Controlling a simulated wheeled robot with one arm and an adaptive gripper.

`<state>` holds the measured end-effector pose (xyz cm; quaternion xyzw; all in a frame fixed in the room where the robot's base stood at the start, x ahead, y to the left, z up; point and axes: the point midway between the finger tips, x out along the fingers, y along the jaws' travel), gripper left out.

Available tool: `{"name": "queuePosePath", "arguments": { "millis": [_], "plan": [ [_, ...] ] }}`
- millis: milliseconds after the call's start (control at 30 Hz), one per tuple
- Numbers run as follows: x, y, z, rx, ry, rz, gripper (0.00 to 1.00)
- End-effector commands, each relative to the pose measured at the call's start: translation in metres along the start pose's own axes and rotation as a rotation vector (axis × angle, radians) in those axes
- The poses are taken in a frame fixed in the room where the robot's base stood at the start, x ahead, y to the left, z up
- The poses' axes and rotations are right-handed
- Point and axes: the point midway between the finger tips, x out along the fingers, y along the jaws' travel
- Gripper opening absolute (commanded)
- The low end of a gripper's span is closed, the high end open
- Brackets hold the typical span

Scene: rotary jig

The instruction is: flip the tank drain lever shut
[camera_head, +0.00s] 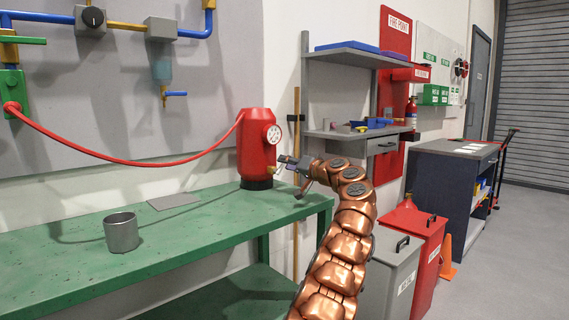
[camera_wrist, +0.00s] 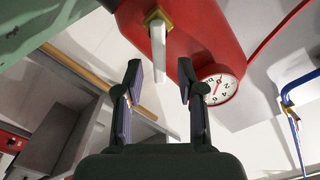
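The red tank (camera_head: 252,150) stands on the back right of the green bench, with a round white gauge (camera_head: 273,134). In the wrist view the tank (camera_wrist: 205,35) fills the upper middle, and its gauge (camera_wrist: 218,86) is right of the fingers. The drain lever (camera_wrist: 158,50) is a pale flat handle on a brass valve (camera_wrist: 157,18), its free end pointing toward my gripper. My gripper (camera_wrist: 160,82) is open, with the lever's end between its fingertips and a gap on both sides. In the head view my gripper (camera_head: 286,164) is right beside the tank; the lever is too small to make out.
The green bench (camera_head: 75,268) carries a grey metal cup (camera_head: 121,232) and a flat grey plate (camera_head: 174,201). A red hose (camera_head: 160,162) runs to the tank. A broom-like wooden pole (camera_head: 297,125) and grey shelves (camera_head: 345,134) stand behind my gripper. Bins stand right of my arm.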

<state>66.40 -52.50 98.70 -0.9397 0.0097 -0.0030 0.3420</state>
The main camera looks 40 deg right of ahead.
Motion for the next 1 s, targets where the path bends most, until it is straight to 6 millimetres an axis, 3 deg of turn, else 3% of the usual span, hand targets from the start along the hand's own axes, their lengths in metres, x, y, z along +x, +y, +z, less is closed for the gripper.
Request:
{"name": "queuePosePath", "arguments": {
  "millis": [300,633,1000],
  "plan": [
    [0.017,0.001,0.0,0.0,0.002,0.001,0.39],
    [0.018,0.001,0.0,0.001,0.001,0.001,0.39],
    [0.018,0.0,0.0,0.001,0.001,0.0,0.0]
  ]
}}
